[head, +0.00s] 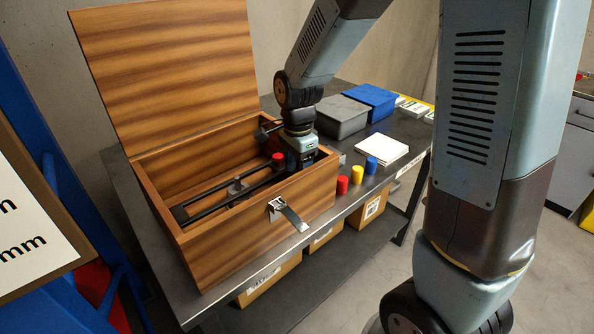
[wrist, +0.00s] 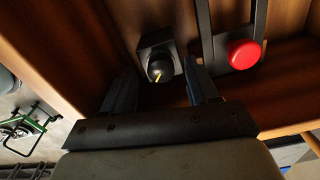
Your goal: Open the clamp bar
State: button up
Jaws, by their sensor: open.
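The clamp bar (head: 228,187) is a long black frame low inside the open wooden box, with a red knob (head: 278,158) at its right end. In the wrist view the bar (wrist: 205,25) runs up from the red knob (wrist: 243,53), just right of the right finger. My gripper (wrist: 161,72) is open and points down into the right end of the box. A black block with a round dark knob and yellow mark (wrist: 160,68) shows between its fingers; contact cannot be told. The head view shows my gripper (head: 302,160) beside the red knob, its fingertips hidden.
The wooden box (head: 240,222) stands on a dark table (head: 125,200), its lid (head: 165,75) raised at the back and a metal latch (head: 288,214) hanging in front. Red, yellow and blue cylinders (head: 357,175) stand right of it. Grey (head: 342,117) and blue bins (head: 370,101) are behind.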

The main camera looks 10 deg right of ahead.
jog(key=shift+f, duration=0.5)
grip_shut()
dwell(0.3)
jog(key=shift+a, duration=0.1)
jog(key=shift+s, duration=0.1)
